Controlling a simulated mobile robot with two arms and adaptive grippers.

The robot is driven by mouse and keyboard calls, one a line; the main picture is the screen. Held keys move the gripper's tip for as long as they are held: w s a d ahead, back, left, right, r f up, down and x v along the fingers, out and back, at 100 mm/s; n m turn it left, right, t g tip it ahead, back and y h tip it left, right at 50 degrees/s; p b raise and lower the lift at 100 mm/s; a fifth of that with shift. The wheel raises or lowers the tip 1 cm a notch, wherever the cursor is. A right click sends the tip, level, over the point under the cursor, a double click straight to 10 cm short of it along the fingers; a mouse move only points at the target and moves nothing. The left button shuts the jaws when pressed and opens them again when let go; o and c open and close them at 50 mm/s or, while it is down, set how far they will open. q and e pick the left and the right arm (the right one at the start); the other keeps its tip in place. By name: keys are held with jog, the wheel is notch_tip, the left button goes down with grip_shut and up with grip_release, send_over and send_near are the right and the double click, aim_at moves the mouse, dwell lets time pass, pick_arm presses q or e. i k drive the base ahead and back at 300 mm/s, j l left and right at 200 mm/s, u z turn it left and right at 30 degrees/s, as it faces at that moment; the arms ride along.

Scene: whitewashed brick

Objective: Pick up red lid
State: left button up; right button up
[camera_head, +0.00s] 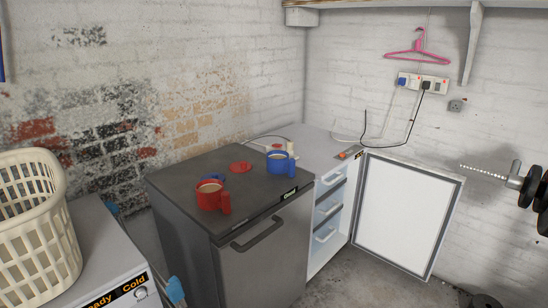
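A flat, round red lid (241,167) lies on the dark grey top of a small fridge (180,177), towards its back edge. A blue lid (214,177) lies to its left, partly hidden behind a red mug (209,200). The red mug stands upright near the front left, with its handle to the right and something light inside. A blue mug (280,163) stands upright to the right of the red lid, also with something light inside. Neither of my grippers shows in the head view.
A second, light-coloured fridge (305,157) stands on the right with its white door (404,215) wide open. A cream laundry basket (38,225) sits on a white appliance (92,262) at the front left. A dumbbell (540,195) juts in at the right edge.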

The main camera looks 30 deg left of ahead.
aim_at(241, 167)
jog(key=i+u, duration=0.1)
jog(key=i, duration=0.45)
jog(key=i+l+u, duration=0.1)
jog(key=i, duration=0.45)
jog(key=i+l+u, duration=0.1)
jog(key=i, duration=0.45)
